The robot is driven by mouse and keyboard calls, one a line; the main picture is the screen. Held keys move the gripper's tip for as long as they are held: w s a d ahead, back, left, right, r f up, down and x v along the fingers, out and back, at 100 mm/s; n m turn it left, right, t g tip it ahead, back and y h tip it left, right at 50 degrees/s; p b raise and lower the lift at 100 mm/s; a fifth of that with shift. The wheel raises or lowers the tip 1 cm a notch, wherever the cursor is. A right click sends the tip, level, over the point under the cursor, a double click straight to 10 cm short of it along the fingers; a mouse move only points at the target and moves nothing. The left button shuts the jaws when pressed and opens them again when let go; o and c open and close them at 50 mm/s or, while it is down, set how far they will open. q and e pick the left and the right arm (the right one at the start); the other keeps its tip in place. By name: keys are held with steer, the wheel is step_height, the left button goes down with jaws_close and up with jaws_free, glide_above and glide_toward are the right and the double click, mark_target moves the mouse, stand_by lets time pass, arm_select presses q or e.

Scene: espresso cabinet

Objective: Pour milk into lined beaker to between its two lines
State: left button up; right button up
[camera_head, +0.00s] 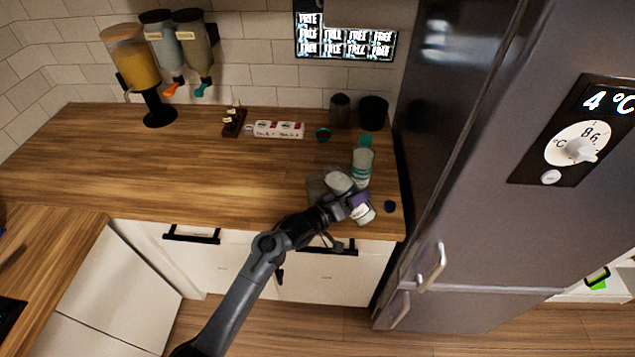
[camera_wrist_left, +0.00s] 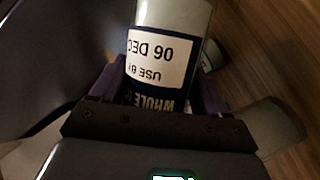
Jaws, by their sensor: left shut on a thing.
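My left gripper (camera_head: 352,205) is shut on the milk bottle (camera_head: 366,216), near the counter's front right corner. The bottle appears tilted in the head view. In the left wrist view the bottle (camera_wrist_left: 160,60) sits between the purple fingers, its dark-blue label upside down, reading "WHOLE" and "USE BY 06 DEC". A pale cylinder (camera_head: 338,182) shows just beyond the gripper; I cannot tell whether it is the lined beaker. A greenish vessel with pale bands (camera_head: 362,168) and a teal top stands behind. Any milk level is too small to read. My right gripper is out of view.
Two dark canisters (camera_head: 373,113) stand at the back, near the fridge (camera_head: 450,170). A labelled white box (camera_head: 279,130) and dispensers (camera_head: 140,70) are further left. The counter's left middle is clear.

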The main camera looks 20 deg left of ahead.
mark_target(356, 192)
arm_select(q)
steer(key=shift+d+f+n+b, duration=0.15)
steer(key=shift+d+n+b, duration=0.15)
steer(key=shift+n+b, duration=0.35)
stand_by(0.4)
steer(key=shift+s+d+r+n+h, duration=0.1)
steer(key=shift+d+r+n+h, duration=0.1)
steer(key=shift+r+n+h, duration=0.15)
stand_by(0.4)
steer(key=shift+d+r+n+t+b, duration=0.15)
steer(key=shift+n+t+b, duration=0.15)
steer(key=shift+b, duration=0.15)
steer(key=shift+s+d+r+n+h, duration=0.1)
steer(key=shift+r+n+h, duration=0.15)
steer(key=shift+r+n, duration=0.15)
stand_by(0.4)
steer(key=shift+r+n, duration=0.4)
steer(key=shift+r, duration=0.05)
steer(key=shift+r+n, duration=0.3)
stand_by(0.5)
steer(key=shift+r+p, duration=0.1)
steer(key=shift+p, duration=0.3)
steer(key=shift+r+t, duration=0.15)
steer(key=shift+t, duration=0.15)
steer(key=shift+a+r+n+p, duration=0.3)
steer(key=shift+n+p, duration=0.1)
steer(key=shift+p, duration=0.15)
